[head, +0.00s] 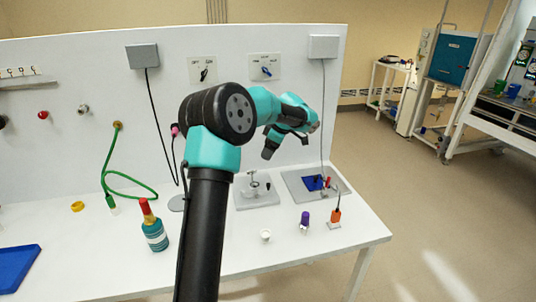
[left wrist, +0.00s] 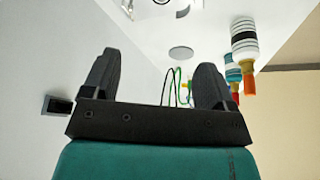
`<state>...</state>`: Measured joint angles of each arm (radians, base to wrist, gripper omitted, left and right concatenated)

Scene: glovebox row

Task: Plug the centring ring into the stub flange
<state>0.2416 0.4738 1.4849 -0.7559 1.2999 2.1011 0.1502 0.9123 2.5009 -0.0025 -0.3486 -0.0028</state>
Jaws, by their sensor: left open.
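My left gripper (head: 286,147) is open, with its fingers apart and nothing between them. It also shows in the left wrist view (left wrist: 158,68). In the head view it is in the air, above a grey plate (head: 244,203) bearing a small metal fitting (head: 253,187), which looks like the stub flange. A small white round piece (head: 265,235) stands on the table in front of that plate. It may be the centring ring, but it is too small to tell. A yellow ring (head: 77,206) lies far left. My right gripper is not in view.
A striped bottle (head: 154,228), a purple-capped item (head: 305,221) and an orange item (head: 334,217) stand on the white table (head: 300,256). A grey tray (head: 297,187) holds a blue piece. A green hose (head: 128,183) and black cables hang from the back panel.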

